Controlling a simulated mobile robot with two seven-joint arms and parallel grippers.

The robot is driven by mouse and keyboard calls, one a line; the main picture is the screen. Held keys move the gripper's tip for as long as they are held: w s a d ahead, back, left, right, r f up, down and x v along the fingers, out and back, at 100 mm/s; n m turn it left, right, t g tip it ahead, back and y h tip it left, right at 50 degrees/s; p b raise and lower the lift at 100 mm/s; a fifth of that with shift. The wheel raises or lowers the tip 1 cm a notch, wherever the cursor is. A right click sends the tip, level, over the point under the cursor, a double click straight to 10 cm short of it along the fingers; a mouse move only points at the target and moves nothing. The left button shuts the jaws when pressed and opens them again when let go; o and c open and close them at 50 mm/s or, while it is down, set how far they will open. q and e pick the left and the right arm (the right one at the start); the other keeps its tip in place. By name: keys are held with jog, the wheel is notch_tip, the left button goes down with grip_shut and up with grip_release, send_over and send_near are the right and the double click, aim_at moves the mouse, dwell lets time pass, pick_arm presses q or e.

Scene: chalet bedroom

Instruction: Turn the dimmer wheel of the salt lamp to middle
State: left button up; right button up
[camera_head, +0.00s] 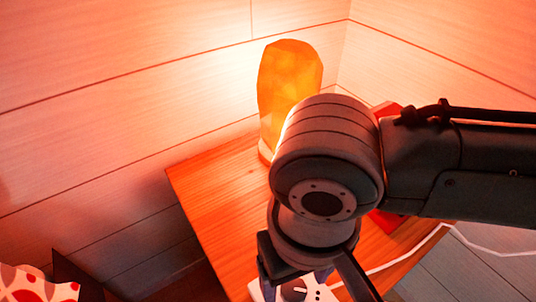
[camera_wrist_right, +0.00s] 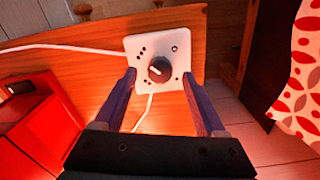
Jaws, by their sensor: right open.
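The salt lamp (camera_head: 287,75) glows bright orange at the back of the wooden table, partly hidden by my right arm in the head view. Its dimmer is a white square plate (camera_wrist_right: 145,45) with a dark round wheel (camera_wrist_right: 160,69), dots at upper left and a small ring at upper right. The plate also shows at the bottom edge of the head view (camera_head: 318,293), partly hidden. My right gripper (camera_wrist_right: 159,78) is open, its fingers on either side of the wheel, apart from it in the picture. Contact and the wheel's exact setting cannot be told. My left gripper is not in view.
The wooden table top (camera_head: 215,205) is bare at its left side. A red box-like thing (camera_wrist_right: 40,125) stands left in the wrist view. White cord (camera_wrist_right: 60,46) runs from the plate. Red-and-white patterned cloth (camera_wrist_right: 300,85) hangs at the right. Plank walls stand behind.

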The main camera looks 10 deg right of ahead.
jog(key=shift+f, duration=0.85)
grip_shut()
